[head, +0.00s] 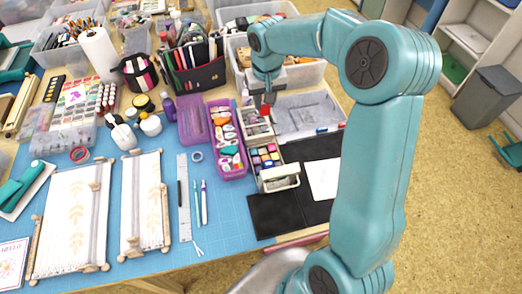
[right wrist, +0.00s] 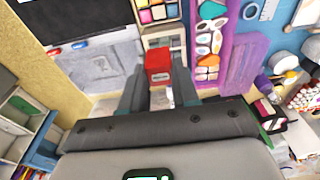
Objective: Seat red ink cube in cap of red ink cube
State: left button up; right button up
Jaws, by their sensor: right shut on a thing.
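My right gripper (head: 266,102) is shut on the red ink cube (head: 265,111), above the pale wooden organiser (head: 246,128). In the right wrist view the red ink cube (right wrist: 158,64) sits between the two fingers of my right gripper (right wrist: 158,88), with small dark print on one face. Behind it are pale compartments of the organiser (right wrist: 152,30) and a section of coloured ink cubes (right wrist: 158,11). Those cubes also show in the head view (head: 265,158). I cannot make out the cap of the red ink cube in either view. My left gripper is not in view.
A purple case (head: 227,142) of coloured pieces lies left of the organiser. A clear bin (head: 303,117) is to its right. A black mat (head: 272,215) and white paper (head: 322,178) lie in front. The black tool caddy (head: 195,72) stands behind, left of my arm.

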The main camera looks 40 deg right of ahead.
notch_tip(320, 180, down, 16)
jog(key=shift+w+f+p, duration=0.1)
jog(key=shift+f+p, duration=0.05)
jog(key=shift+p, duration=0.5)
notch_tip(320, 180, down, 4)
jog(key=shift+w+r, duration=0.1)
jog(key=shift+r, duration=0.15)
jog(key=shift+a, duration=0.1)
jog(key=shift+f+b, duration=0.1)
jog(key=shift+b, duration=0.25)
jog(key=o, duration=0.9)
